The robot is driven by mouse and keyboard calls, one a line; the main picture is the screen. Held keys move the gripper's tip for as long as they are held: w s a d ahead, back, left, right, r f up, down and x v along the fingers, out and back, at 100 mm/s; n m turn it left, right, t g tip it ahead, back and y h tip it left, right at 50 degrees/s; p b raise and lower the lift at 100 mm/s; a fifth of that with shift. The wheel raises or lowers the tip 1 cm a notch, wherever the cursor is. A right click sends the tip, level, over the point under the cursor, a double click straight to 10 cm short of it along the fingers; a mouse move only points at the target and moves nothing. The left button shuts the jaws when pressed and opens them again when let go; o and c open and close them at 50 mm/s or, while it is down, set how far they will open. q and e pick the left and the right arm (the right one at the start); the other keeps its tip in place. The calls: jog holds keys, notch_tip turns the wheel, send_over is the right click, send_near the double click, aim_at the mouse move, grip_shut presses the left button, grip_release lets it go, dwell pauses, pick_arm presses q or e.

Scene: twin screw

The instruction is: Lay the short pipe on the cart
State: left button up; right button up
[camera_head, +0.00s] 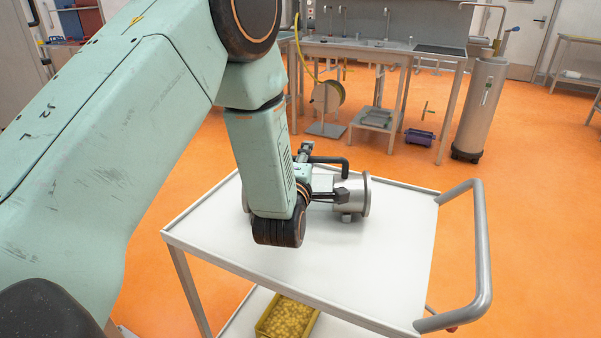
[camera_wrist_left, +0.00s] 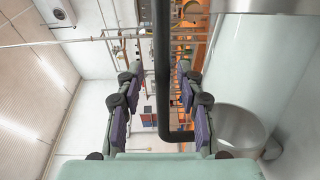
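The short pipe (camera_head: 352,196) is a shiny steel cylinder with a flanged right end and a black handle (camera_head: 332,160). It lies on its side on the white top of the cart (camera_head: 375,262); my left arm hides its left part. My left gripper (camera_head: 325,176) is at the handle, above and beside the pipe. In the left wrist view my left gripper's fingers (camera_wrist_left: 160,106) are spread, with the black handle (camera_wrist_left: 162,70) between them and a gap on each side. The steel pipe also shows there at right (camera_wrist_left: 245,115). My right gripper is in neither view.
A bent steel push handle (camera_head: 481,245) rises at the cart's right end. A yellow bin of small pieces (camera_head: 287,318) sits on the lower shelf. The cart top's front and right are clear. A sink bench (camera_head: 375,50) and a steel cylinder (camera_head: 480,110) stand behind.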

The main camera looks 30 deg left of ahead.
pick_arm(q)
jog(key=v, duration=1)
jog(key=shift+s+p, duration=0.3)
jog(key=shift+s, duration=0.15)
jog(key=shift+s+d+f, duration=0.1)
